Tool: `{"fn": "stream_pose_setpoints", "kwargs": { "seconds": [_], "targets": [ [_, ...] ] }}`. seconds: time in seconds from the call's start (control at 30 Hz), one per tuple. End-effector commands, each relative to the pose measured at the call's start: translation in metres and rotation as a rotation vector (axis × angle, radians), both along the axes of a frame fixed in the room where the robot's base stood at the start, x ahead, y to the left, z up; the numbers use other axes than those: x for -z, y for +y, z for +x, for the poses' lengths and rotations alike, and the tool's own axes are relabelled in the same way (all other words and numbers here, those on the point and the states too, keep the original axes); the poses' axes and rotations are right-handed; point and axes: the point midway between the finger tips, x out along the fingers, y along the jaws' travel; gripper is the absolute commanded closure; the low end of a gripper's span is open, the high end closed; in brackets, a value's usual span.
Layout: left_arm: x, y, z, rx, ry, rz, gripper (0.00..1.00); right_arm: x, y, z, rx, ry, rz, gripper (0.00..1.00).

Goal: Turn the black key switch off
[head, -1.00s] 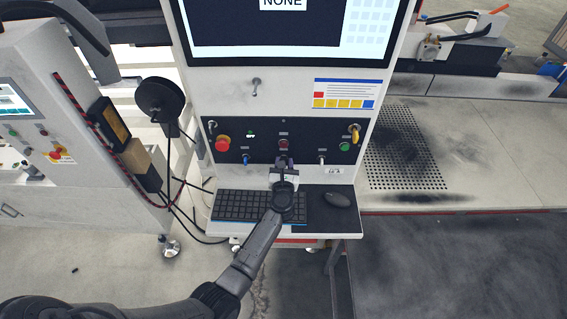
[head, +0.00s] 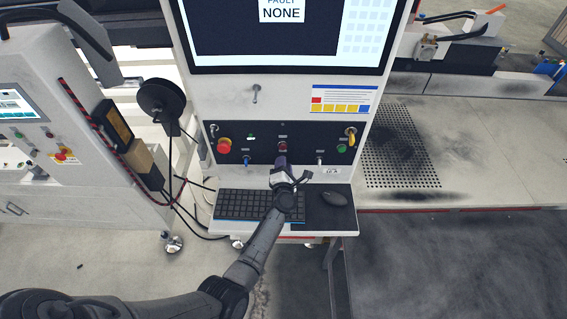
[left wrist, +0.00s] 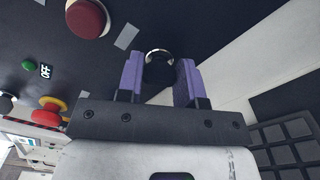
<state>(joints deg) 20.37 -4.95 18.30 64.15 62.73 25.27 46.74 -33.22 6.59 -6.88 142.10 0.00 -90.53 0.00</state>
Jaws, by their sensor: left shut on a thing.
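The black key switch (left wrist: 159,70) has a dark knob in a silver ring on the dark control panel (head: 262,153). It sits in the panel's lower row, below a red button (head: 282,143). My left gripper (head: 281,164) is at the panel and hides the switch in the head view. In the left wrist view, its two purple fingers (left wrist: 160,78) stand on either side of the knob, shut on it. The picture there is tilted against the panel. How far the key is turned is hard to tell. My right gripper is not in view.
A keyboard (head: 238,205) and a mouse (head: 333,198) lie on the shelf below the panel. A red emergency stop (head: 224,146), a blue-tipped switch (head: 246,160), another small switch (head: 319,159) and a yellow-handled switch (head: 351,136) are nearby. The screen (head: 250,30) above reads "FAULT NONE".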

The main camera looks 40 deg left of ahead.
Motion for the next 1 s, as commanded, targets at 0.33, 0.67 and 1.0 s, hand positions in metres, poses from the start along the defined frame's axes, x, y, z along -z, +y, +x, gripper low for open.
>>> {"fn": "stream_pose_setpoints", "kwargs": {
  "seconds": [0.33, 0.67, 1.0],
  "targets": [
    [0.000, 0.000, 0.000, 0.000, 0.180, 0.225, 0.90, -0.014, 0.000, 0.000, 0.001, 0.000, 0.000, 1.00],
    [0.001, 0.000, 0.000, -0.001, 0.283, 0.356, 0.90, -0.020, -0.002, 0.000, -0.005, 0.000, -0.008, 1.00],
    [0.002, 0.000, 0.000, -0.001, 0.319, 0.402, 0.90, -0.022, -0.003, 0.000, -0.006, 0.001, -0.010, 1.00]
  ]
}}
